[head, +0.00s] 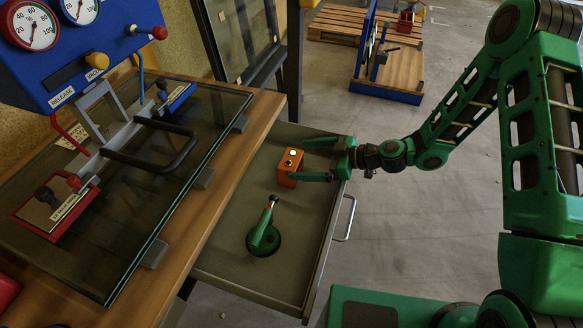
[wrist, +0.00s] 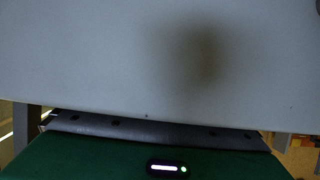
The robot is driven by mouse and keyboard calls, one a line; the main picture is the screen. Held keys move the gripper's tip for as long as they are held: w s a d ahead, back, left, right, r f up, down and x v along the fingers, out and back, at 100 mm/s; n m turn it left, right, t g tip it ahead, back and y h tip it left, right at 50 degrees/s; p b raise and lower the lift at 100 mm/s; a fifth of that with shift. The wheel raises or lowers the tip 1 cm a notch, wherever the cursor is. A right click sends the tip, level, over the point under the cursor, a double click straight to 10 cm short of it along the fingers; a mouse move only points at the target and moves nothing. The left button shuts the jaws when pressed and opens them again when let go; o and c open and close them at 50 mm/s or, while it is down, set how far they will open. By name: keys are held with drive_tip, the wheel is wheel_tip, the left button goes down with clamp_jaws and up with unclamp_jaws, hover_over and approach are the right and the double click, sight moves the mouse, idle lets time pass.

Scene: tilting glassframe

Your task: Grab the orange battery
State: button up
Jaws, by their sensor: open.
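The orange battery (head: 289,167) is a small orange block with a pale round spot on top. In the head view it stands in the open drawer, toward its back right part. My gripper (head: 303,160) reaches in from the right over the drawer's right edge. Its green fingers are open, one on the far side of the battery and one at its near side. The near finger overlaps the battery in the picture, and I cannot tell whether it touches. The wrist view shows neither the battery nor the fingers.
The drawer (head: 290,275) is pulled out from under the wooden workbench (head: 255,125). A green tool (head: 263,238) with a round base lies in the drawer near the battery.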

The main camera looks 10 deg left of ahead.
sight(294, 159)
drive_tip(key=x, duration=0.3)
drive_tip(key=shift+a+f, duration=0.1)
drive_tip(key=shift+f, duration=0.05)
drive_tip(key=c, duration=1.7)
drive_tip(key=shift+o, duration=0.2)
